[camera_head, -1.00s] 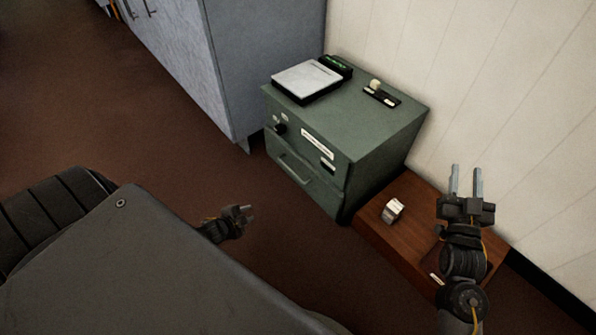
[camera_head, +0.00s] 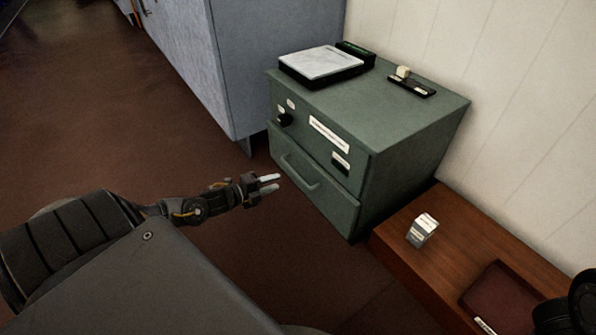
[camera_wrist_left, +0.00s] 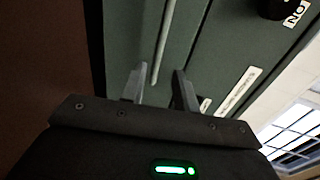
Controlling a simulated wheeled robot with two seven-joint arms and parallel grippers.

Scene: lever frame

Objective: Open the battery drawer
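The battery drawer (camera_head: 335,199) is the lower green front of the green cabinet (camera_head: 400,110); it looks shut, with a bar handle (camera_head: 300,174) across it. My left gripper (camera_head: 268,186) is open and empty, just left of the handle in the head view. In the left wrist view, the left gripper's fingers (camera_wrist_left: 155,88) point at the cabinet front, with the handle bar (camera_wrist_left: 166,40) ahead between them; contact cannot be told. My right gripper is out of view; only a dark part of my right arm shows at the lower right edge.
A black knob (camera_head: 285,120) and white labels are on the upper front. A scale-like device (camera_head: 322,62) and a small black switch panel (camera_head: 411,87) sit on top. A low wooden bench (camera_head: 455,245) at right holds a small white box (camera_head: 422,229) and a brown tray (camera_head: 497,300).

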